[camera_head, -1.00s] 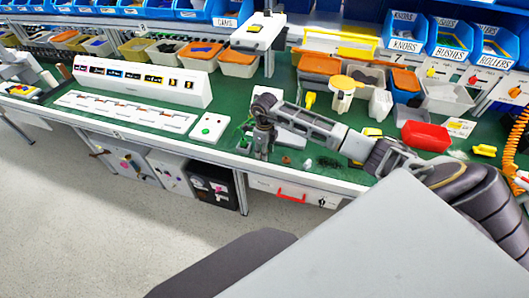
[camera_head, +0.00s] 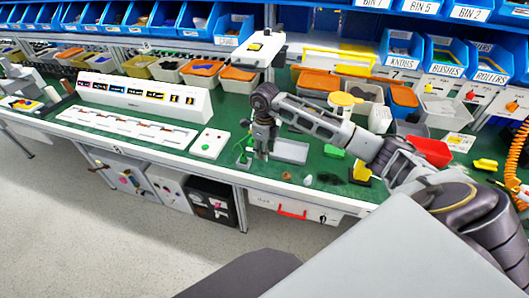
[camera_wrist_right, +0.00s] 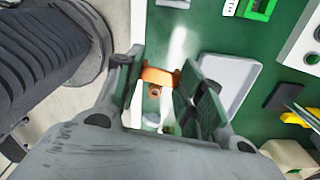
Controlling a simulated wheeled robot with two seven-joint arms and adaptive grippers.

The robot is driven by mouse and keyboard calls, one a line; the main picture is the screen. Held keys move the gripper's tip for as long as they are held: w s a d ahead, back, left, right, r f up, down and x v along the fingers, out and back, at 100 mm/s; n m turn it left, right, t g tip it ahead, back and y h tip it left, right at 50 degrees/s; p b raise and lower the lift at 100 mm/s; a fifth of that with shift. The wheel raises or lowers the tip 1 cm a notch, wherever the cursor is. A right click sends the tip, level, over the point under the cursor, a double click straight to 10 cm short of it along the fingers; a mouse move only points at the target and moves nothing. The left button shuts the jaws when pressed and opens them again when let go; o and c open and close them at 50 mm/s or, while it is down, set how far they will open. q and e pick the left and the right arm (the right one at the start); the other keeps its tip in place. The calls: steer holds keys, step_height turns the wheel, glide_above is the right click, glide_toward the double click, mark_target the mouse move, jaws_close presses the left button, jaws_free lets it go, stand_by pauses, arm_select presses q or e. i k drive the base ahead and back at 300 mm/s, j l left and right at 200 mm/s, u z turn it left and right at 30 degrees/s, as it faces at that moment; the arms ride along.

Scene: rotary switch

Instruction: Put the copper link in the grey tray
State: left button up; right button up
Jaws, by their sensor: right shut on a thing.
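My right gripper (camera_head: 262,152) points down over the green bench, just left of the grey tray (camera_head: 290,151). In the right wrist view the gripper (camera_wrist_right: 160,98) is shut on the copper link (camera_wrist_right: 158,76), an orange-brown piece that spans between the fingers. In the head view I cannot make out the link at the fingertips. The grey tray also shows in the wrist view (camera_wrist_right: 232,78), right beside the right-hand finger, which hides part of its edge. I see nothing in the tray. My left gripper is not in view.
A white box with green buttons (camera_head: 209,143) stands left of the gripper. Small loose parts (camera_head: 308,180) lie near the bench's front edge. A yellow part (camera_head: 361,171) and red bin (camera_head: 430,152) are to the right. Several open bins stand behind.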

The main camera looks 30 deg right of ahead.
mark_target(289, 152)
steer(key=l+u, duration=0.15)
steer(key=l, duration=0.25)
steer(key=k+l+u, duration=0.15)
steer(key=l, duration=0.3)
steer(key=k+l+u, duration=0.15)
steer(key=l, duration=0.25)
steer(key=l+u, duration=0.15)
steer(key=l, duration=0.25)
steer(key=k, duration=0.05)
